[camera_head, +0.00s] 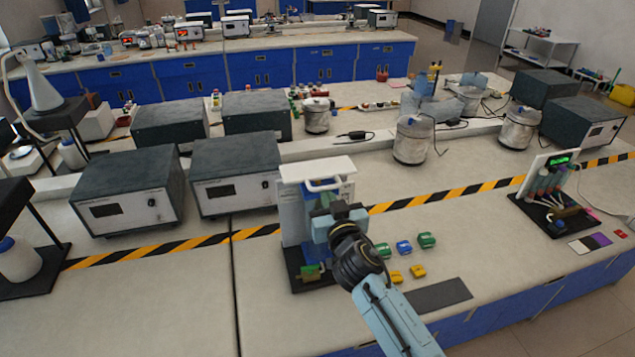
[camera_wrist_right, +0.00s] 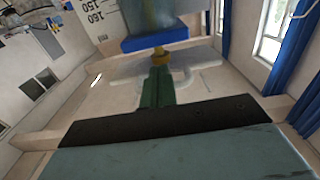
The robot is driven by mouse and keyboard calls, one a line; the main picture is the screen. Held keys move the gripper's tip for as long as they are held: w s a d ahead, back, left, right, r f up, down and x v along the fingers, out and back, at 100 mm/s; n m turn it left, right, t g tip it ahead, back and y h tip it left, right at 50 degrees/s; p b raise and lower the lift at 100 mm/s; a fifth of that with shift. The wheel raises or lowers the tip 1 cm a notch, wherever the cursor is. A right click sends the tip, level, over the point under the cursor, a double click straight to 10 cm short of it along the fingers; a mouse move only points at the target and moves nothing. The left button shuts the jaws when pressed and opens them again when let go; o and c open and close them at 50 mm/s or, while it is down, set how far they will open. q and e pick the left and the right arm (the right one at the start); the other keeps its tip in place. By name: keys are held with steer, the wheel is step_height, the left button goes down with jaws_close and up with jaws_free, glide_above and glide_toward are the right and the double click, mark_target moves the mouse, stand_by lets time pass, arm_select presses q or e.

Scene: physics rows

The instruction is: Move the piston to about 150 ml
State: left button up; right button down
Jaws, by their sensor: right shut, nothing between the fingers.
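The piston apparatus stands on the bench in the head view, with a white panel (camera_head: 291,212), a white handle on top (camera_head: 318,169) and a black base (camera_head: 296,284). My right gripper (camera_head: 328,222) is in front of it and hides much of its middle. In the right wrist view, the panel's printed scale (camera_wrist_right: 90,15) shows 150 and 160. My right gripper is shut and empty. The piston's exact reading cannot be told. My left gripper is not in view.
Small green, blue and yellow blocks (camera_head: 403,247) lie right of the apparatus. Grey-topped instrument boxes (camera_head: 235,172) stand to its left. The bench in front left is clear (camera_head: 180,300).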

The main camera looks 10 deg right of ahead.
steer(key=shift+r+p, duration=1.9)
steer(key=shift+r, duration=0.7)
steer(key=s+f, duration=0.1)
steer(key=s, duration=0.8)
steer(key=shift+d+f+p, duration=0.15)
steer(key=shift+f+p, duration=0.05)
steer(key=shift+p, duration=0.15)
